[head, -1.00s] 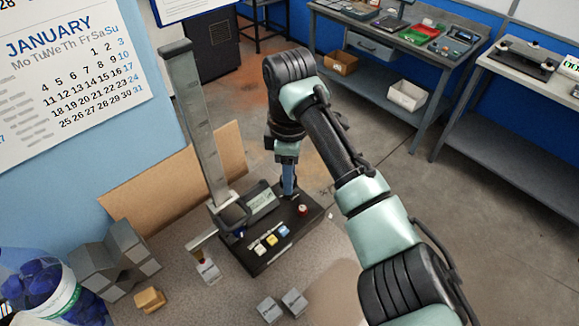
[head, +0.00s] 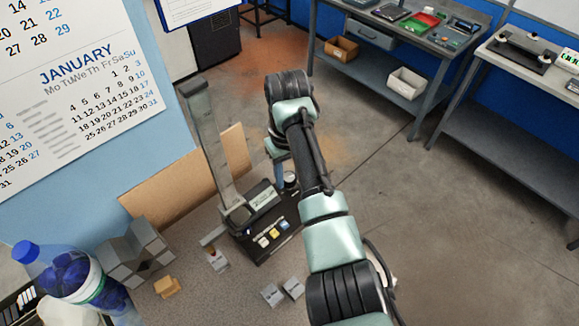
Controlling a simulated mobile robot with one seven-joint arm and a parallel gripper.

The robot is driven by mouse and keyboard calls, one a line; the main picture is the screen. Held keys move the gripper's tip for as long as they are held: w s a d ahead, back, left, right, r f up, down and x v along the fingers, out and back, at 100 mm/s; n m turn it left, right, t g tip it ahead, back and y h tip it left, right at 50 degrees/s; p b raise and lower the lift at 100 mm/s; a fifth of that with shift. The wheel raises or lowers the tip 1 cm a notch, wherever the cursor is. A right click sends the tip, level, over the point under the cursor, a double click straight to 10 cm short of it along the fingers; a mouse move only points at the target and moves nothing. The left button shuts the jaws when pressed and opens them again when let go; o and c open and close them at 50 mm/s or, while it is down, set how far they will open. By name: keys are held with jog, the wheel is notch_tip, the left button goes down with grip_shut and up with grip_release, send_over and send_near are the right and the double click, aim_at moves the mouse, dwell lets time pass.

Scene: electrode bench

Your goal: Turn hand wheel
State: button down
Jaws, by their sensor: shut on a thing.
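The height gauge stands on the bench with a tall grey column (head: 213,145), a dark base (head: 262,236) and a small display (head: 262,199). White, yellow and blue buttons sit on the base. A small round dark part with a pale top, seemingly the hand wheel (head: 291,179), shows at the back right of the base beside my gripper (head: 280,178). My gripper points down there and is shut on it, though its fingertips are mostly hidden. My arm covers the right end of the base.
A blue-capped bottle (head: 66,272), grey V-shaped blocks (head: 135,252), a brass block (head: 167,287) and small grey blocks (head: 283,292) stand on the bench around the gauge. A brown board (head: 185,178) leans behind it. Open floor lies to the right.

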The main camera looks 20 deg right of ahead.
jog(key=m+p, duration=0.2)
jog(key=m, duration=0.3)
jog(key=shift+a+r+m, duration=0.1)
jog(key=shift+m, duration=0.2)
jog(key=m+p, duration=0.1)
jog(key=m, duration=0.4)
jog(key=shift+w+m, duration=0.15)
jog(key=shift+m, duration=0.15)
jog(key=shift+c, duration=2.2)
grip_release()
